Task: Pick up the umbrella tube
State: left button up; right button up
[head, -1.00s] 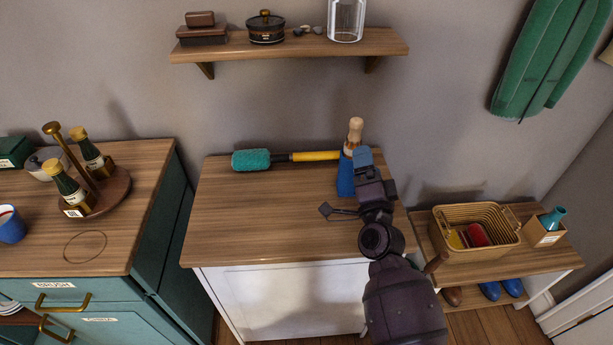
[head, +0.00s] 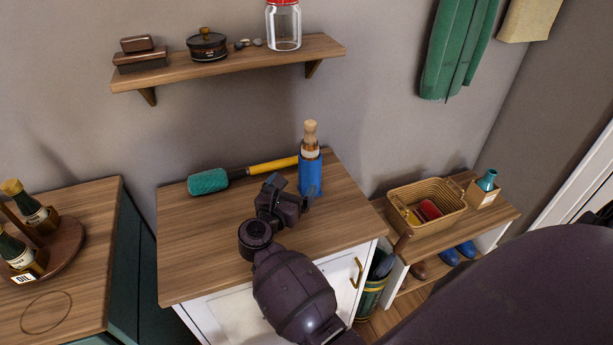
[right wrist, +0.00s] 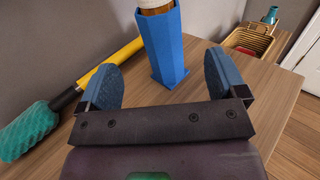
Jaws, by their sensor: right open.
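A blue angular tube (head: 310,175) stands upright on the wooden cabinet top and holds a wooden-topped thing (head: 310,134); I take it for the umbrella tube. In the right wrist view the blue tube (right wrist: 163,45) is ahead of my right gripper (right wrist: 160,78), its lower part seen between the two blue fingertips, with a gap on each side. The right gripper (head: 292,190) is open and empty, low over the cabinet top, just left of the tube in the head view. My left gripper is out of view.
A teal roller (head: 208,181) with a yellow handle lies behind the gripper. A wall shelf (head: 230,66) hangs above. A basket (head: 425,208) stands on the right bench. A green-and-yellow stand (head: 370,296) is beside the cabinet. The cabinet's front left is clear.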

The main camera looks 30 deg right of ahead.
aim_at(305, 171)
jog(key=x, duration=0.4)
jog(key=shift+w+d, duration=0.15)
jog(key=shift+d, duration=0.1)
jog(key=x, duration=0.2)
jog(key=f+x, duration=0.1)
jog(key=x, duration=0.1)
jog(key=shift+w+d, duration=0.3)
jog(key=shift+d, duration=0.15)
jog(key=c, duration=1)
